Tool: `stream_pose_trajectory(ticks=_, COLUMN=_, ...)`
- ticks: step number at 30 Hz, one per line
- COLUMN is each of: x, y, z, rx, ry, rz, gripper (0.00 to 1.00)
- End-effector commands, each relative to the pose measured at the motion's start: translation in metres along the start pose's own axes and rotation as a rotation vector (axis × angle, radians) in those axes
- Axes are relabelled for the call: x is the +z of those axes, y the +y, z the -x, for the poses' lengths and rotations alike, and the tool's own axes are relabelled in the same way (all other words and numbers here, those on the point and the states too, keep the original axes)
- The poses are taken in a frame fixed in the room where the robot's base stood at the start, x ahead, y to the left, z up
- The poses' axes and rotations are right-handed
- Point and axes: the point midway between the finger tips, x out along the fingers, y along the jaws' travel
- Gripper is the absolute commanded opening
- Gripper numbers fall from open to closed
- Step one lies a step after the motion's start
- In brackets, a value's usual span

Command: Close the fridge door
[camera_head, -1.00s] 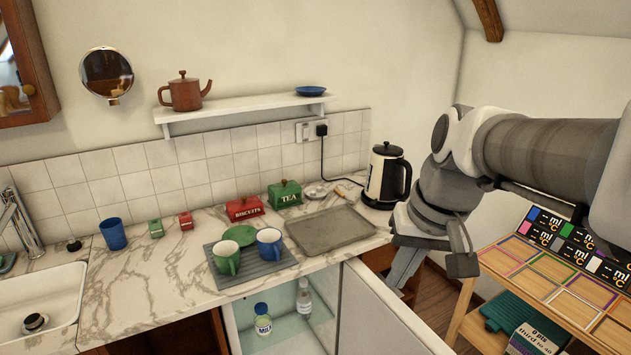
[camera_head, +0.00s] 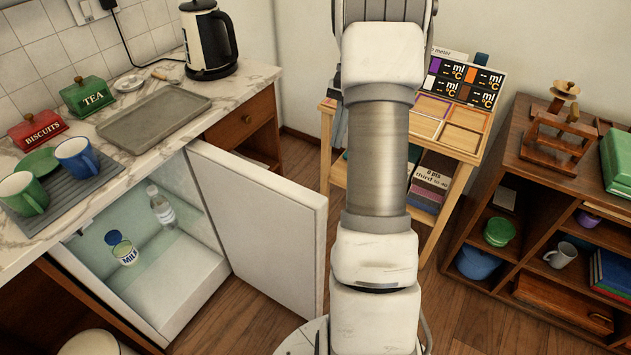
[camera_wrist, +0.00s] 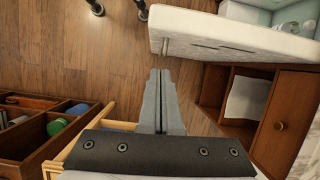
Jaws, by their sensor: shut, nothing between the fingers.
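The fridge (camera_head: 75,259) sits under the counter, and its white door (camera_head: 262,225) stands wide open, swung out to the right. Inside the fridge are a milk container (camera_head: 126,252) and a clear bottle (camera_head: 161,206). In the wrist view the door (camera_wrist: 235,38) appears edge-on at the upper right, with the fridge interior beyond it. My gripper (camera_wrist: 161,75) is shut and empty, its fingertips a little below the door edge in that picture and apparently apart from it. In the head view my arm hides the gripper.
The counter (camera_head: 255,80) holds a kettle (camera_head: 208,42), a tray (camera_head: 155,120) and mugs. A wooden drawer cabinet (camera_head: 243,125) is right of the fridge. A small wooden stand (camera_head: 455,160) and a shelf unit (camera_head: 530,200) stand further right. The wooden floor (camera_head: 480,325) is clear in front.

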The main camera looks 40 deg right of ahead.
Motion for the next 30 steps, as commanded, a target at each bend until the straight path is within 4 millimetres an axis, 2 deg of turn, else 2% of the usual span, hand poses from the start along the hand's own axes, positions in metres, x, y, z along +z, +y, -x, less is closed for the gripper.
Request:
stream_pose_trajectory(ticks=1, x=-0.010, y=0.005, z=-0.010, rx=0.002, ry=-0.013, rz=-0.025, gripper=0.00)
stream_pose_trajectory(ticks=3, x=-0.016, y=0.009, z=-0.015, rx=0.004, ry=-0.022, rz=-0.049, gripper=0.00)
stream_pose_trajectory(ticks=10, x=-0.020, y=0.011, z=-0.034, rx=0.006, ry=-0.029, rz=-0.062, gripper=0.00)
stream_pose_trajectory(ticks=21, x=-0.017, y=0.012, z=-0.113, rx=0.006, ry=-0.030, rz=-0.060, gripper=0.00)
stream_pose_trajectory(ticks=23, x=-0.016, y=0.012, z=-0.124, rx=0.006, ry=-0.030, rz=-0.059, gripper=0.00)
stream_pose_trajectory(ticks=30, x=0.013, y=0.009, z=-0.129, rx=0.005, ry=-0.027, rz=-0.059, gripper=0.00)
